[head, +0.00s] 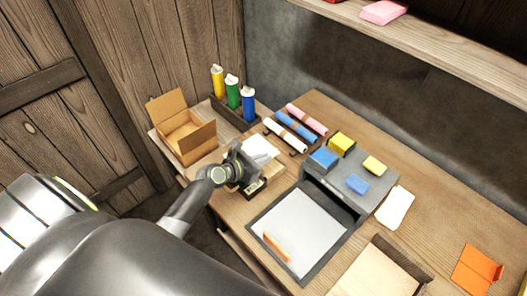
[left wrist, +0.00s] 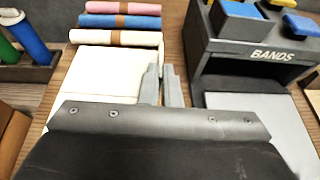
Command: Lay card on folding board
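A stack of white card (head: 258,150) lies on the table just behind my left gripper in the head view. In the left wrist view, a pale flat sheet (left wrist: 95,75) lies beside and partly behind the fingers. My left gripper (head: 243,172) points down over the table there. In the left wrist view its two fingers (left wrist: 161,85) stand close together with a narrow gap; I cannot tell whether a card is between them. A dark-framed board with a pale grey surface (head: 310,228) lies to the right, with a small orange piece (head: 277,247) on it. My right gripper is not in view.
A grey box marked BANDS (left wrist: 270,53) stands behind the board, with blue and yellow blocks on top. Rolls (head: 297,127), coloured bottles (head: 233,92) and an open cardboard box (head: 185,135) stand further back and left. A wooden tray (head: 375,272) is front right.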

